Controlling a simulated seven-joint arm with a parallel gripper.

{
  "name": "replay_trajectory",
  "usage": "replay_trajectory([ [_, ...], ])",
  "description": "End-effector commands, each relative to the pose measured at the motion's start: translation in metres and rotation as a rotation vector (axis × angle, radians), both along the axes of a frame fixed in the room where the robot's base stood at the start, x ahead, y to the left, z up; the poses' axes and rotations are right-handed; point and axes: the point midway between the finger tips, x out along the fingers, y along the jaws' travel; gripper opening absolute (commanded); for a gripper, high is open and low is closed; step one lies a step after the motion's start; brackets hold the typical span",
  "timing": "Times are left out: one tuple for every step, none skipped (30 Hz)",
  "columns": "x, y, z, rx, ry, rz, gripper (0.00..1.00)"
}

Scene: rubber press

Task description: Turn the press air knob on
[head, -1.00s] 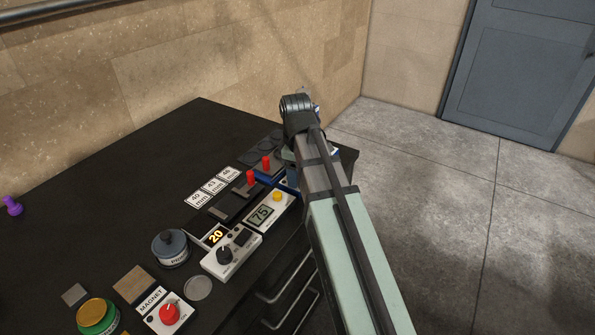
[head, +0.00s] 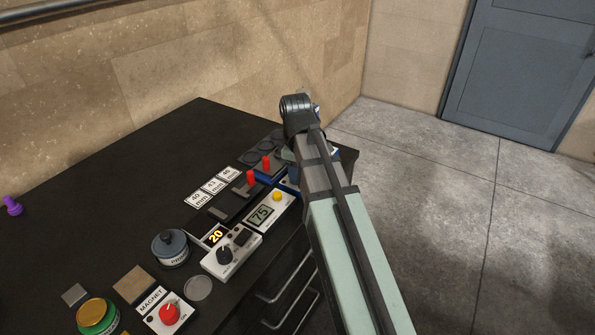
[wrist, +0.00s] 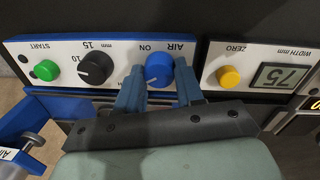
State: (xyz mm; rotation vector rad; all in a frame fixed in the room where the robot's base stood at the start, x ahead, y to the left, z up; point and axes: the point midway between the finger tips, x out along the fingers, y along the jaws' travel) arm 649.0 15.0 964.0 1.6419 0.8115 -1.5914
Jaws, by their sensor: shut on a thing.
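The blue air knob (wrist: 159,70) is on a white panel (wrist: 190,49) marked AIR and ON, upside down in the wrist view. My gripper (wrist: 160,84) has its two blue fingers on either side of the knob and is shut on it. A black dial (wrist: 96,68) marked in mm and a green START button (wrist: 46,70) are on the same panel. The knob's pointer mark cannot be made out.
A width gauge with a yellow ZERO button (wrist: 228,77) and a display reading 75 (wrist: 282,76) stands beside the panel. The black table (head: 120,190) holds more controls, including a red magnet knob (head: 169,314).

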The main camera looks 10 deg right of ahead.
Motion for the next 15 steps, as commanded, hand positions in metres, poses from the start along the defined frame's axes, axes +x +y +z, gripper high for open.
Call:
replay_trajectory([
  [0.0, 0.0001, 0.0001, 0.0, 0.0, -0.007, 0.06],
  [0.0, 0.0002, 0.0001, 0.0, 0.0, -0.013, 0.06],
  [0.0, 0.0002, 0.0001, 0.0, 0.0, -0.023, 0.06],
  [0.0002, 0.0003, 0.0002, 0.0, 0.0, -0.031, 0.06],
  [0.0002, 0.0003, 0.0002, 0.0, 0.0, -0.043, 0.06],
  [0.0003, 0.0003, 0.0002, 0.0, 0.0, -0.06, 0.06],
  [0.0004, 0.0004, 0.0002, 0.0, 0.0, -0.075, 0.06],
  [0.0004, 0.0004, 0.0002, 0.0, 0.0, -0.092, 0.06],
  [0.0005, 0.0005, 0.0003, 0.0, 0.0, -0.118, 0.06],
  [0.0007, 0.0005, 0.0003, 0.0, 0.0, -0.139, 0.06],
  [0.0007, 0.0006, 0.0003, 0.0, 0.0, -0.161, 0.06],
  [0.0009, 0.0006, 0.0003, 0.0, 0.0, -0.193, 0.06],
  [0.0009, 0.0007, 0.0003, 0.001, -0.001, -0.219, 0.06],
  [0.001, 0.0006, 0.0003, 0.0, 0.0, -0.246, 0.06],
  [0.0012, 0.0007, 0.0003, 0.001, 0.0, -0.282, 0.06],
])
